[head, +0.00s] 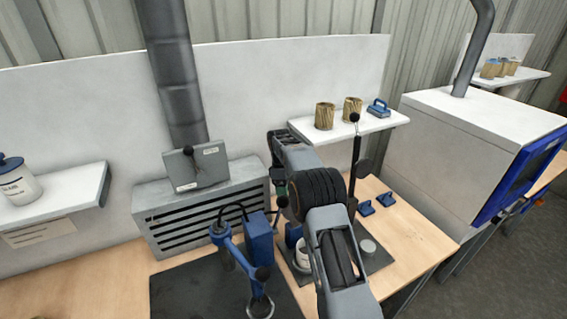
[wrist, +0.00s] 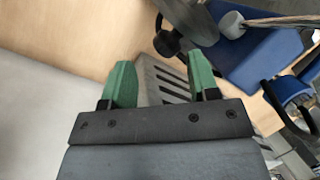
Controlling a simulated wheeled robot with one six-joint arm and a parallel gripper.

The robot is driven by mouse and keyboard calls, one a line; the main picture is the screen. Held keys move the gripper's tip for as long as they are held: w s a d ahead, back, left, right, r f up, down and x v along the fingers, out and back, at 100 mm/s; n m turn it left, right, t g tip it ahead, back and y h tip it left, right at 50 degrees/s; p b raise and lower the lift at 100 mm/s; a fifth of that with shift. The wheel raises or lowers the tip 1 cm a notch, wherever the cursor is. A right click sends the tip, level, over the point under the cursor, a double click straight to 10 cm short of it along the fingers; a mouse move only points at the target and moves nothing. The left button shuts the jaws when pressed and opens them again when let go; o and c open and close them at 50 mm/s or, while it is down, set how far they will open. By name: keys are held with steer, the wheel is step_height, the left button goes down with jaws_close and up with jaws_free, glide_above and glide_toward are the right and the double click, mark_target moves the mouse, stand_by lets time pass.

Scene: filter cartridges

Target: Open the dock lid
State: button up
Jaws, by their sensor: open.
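No part is clearly marked as the dock lid. A grey panel with a black ball knob and white labels (head: 197,168) stands tilted on a slatted grey housing (head: 205,218) left of my arm in the head view; I cannot tell whether it is the lid. My gripper (wrist: 161,83) shows in the wrist view with its green fingers apart and nothing between them. A grey slatted part (wrist: 165,82) shows beyond the fingers. In the head view my arm hides most of the gripper.
A blue lever device (head: 258,240) stands on a dark mat (head: 185,290). A black post (head: 356,165) rises right of my arm. Two pleated cartridges (head: 325,116) and a blue-handled item (head: 378,108) sit on a white shelf (head: 385,126). A large white cabinet (head: 440,150) stands at right.

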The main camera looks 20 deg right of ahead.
steer(key=p+v, duration=0.2)
steer(key=v, duration=1.1)
steer(key=shift+s+d+r+t, duration=0.15)
steer(key=shift+s+d+t, duration=0.05)
steer(key=shift+s+t, duration=0.2)
